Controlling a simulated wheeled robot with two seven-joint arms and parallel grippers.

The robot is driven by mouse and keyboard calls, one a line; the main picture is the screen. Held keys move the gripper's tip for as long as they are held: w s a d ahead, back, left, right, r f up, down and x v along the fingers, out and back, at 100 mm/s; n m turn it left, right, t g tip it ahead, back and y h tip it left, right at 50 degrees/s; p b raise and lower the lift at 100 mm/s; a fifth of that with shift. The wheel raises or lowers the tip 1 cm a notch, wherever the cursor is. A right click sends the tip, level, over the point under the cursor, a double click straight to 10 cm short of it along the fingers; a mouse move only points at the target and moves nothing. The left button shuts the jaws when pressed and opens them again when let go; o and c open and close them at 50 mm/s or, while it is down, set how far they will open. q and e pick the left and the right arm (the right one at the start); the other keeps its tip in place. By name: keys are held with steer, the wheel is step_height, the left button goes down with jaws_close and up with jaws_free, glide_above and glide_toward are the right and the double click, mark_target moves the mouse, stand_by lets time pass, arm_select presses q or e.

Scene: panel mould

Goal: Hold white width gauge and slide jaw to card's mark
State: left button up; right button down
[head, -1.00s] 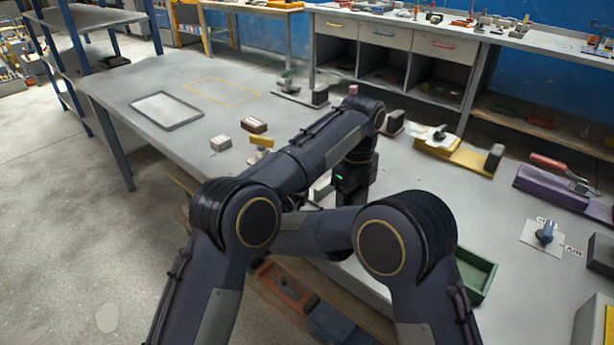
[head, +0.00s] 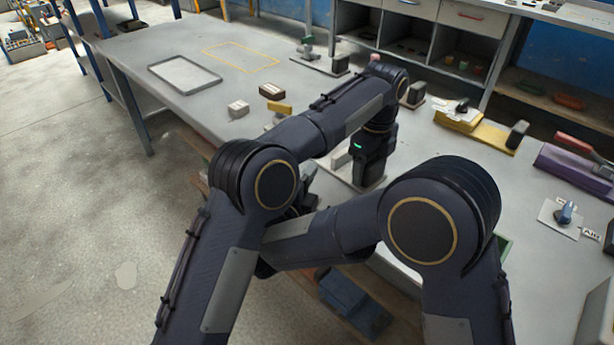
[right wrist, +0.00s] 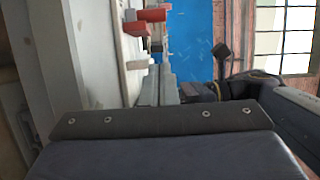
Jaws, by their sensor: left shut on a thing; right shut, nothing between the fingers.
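My left gripper (head: 368,176) points down over the bench, low above a pale plate (head: 338,178). A whitish block (head: 342,159), apparently part of the white width gauge, shows just left of it. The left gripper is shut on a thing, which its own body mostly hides. The gauge's jaw and the card's mark cannot be made out. My right gripper (head: 303,198) is shut and empty, mostly hidden behind my left elbow, left of and nearer than the left gripper. In the right wrist view a dark bar with screws fills the lower part, and no gauge shows.
On the bench, a grey tray (head: 185,88), a white block (head: 238,109), a brown block (head: 271,91) and a yellow block (head: 279,108) lie left. A yellow fixture (head: 478,130), a purple block (head: 572,172) and a knob on a plate (head: 565,213) stand right. My forearms cross over the front edge.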

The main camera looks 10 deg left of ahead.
steer(key=shift+s, duration=0.6)
steer(key=shift+s+d, duration=0.1)
steer(key=shift+s, duration=0.05)
steer(key=shift+w+d+f, duration=0.1)
steer(key=shift+w+d, duration=0.1)
steer(key=shift+w, duration=0.15)
steer(key=x, duration=0.9)
steer(key=shift+w+d, duration=0.15)
steer(key=shift+w, duration=0.15)
steer(key=shift+w+a, duration=0.75)
steer(key=shift+w, duration=0.3)
steer(key=shift+w+a, duration=0.35)
steer(key=shift+w, duration=0.25)
